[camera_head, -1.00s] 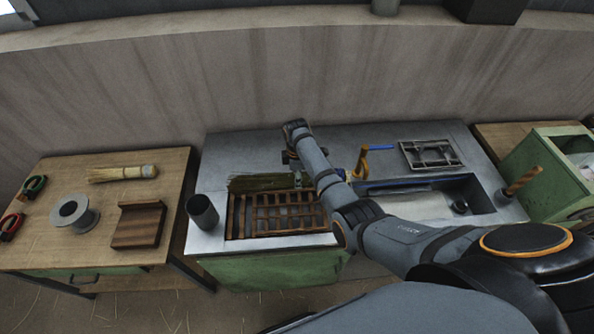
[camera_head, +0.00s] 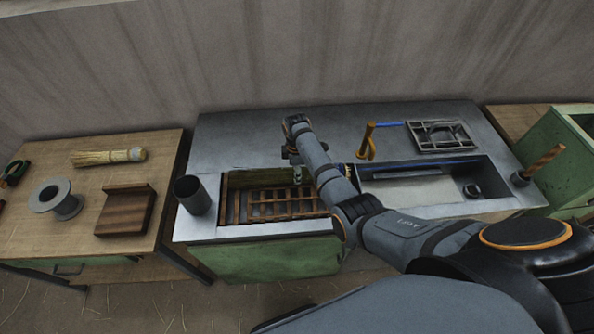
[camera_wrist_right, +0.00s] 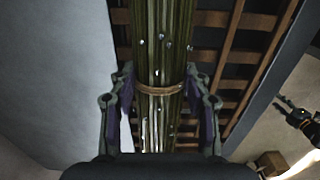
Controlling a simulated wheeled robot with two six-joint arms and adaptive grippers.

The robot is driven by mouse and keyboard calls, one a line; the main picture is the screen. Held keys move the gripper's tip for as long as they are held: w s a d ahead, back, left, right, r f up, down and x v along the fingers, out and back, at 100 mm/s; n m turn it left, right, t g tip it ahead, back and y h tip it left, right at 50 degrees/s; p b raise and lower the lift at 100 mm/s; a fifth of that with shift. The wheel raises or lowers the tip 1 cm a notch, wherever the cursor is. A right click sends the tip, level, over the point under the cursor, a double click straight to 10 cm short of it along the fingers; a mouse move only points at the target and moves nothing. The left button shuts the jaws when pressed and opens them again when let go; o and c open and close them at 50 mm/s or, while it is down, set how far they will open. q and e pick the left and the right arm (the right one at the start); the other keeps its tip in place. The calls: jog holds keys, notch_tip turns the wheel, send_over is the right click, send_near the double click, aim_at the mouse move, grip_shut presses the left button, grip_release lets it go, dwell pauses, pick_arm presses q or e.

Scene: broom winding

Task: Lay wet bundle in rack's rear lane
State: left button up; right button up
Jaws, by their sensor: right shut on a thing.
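The wet bundle (camera_head: 262,175) is a dark green sheaf lying lengthwise along the rear side of the brown slatted rack (camera_head: 269,212). In the right wrist view the bundle (camera_wrist_right: 163,45) shows water drops and a tan band, with rack slats (camera_wrist_right: 238,48) on both sides. My right gripper (camera_wrist_right: 160,105) is shut on the bundle near the band. I cannot tell whether the bundle touches the rack floor. A dark claw with orange marks (camera_wrist_right: 294,112), apparently my left gripper, shows at the wrist view's right edge.
A dark cup (camera_head: 192,196) stands left of the rack. The sink (camera_head: 430,188) with a yellow tap (camera_head: 368,142) lies to the right. A metal frame (camera_head: 440,136) sits behind the sink. The left table holds a dry bundle (camera_head: 108,156), a spool (camera_head: 57,198) and a wooden block (camera_head: 125,210).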

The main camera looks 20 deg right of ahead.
jog(key=shift+r, duration=0.1)
jog(key=o, duration=1.3)
jog(key=shift+r, duration=0.1)
pick_arm(q)
jog(key=shift+w+a, duration=0.15)
jog(key=shift+w, duration=0.35)
pick_arm(e)
notch_tip(320, 180, up, 12)
jog(key=shift+s+a+f, duration=0.1)
jog(key=shift+f, duration=0.1)
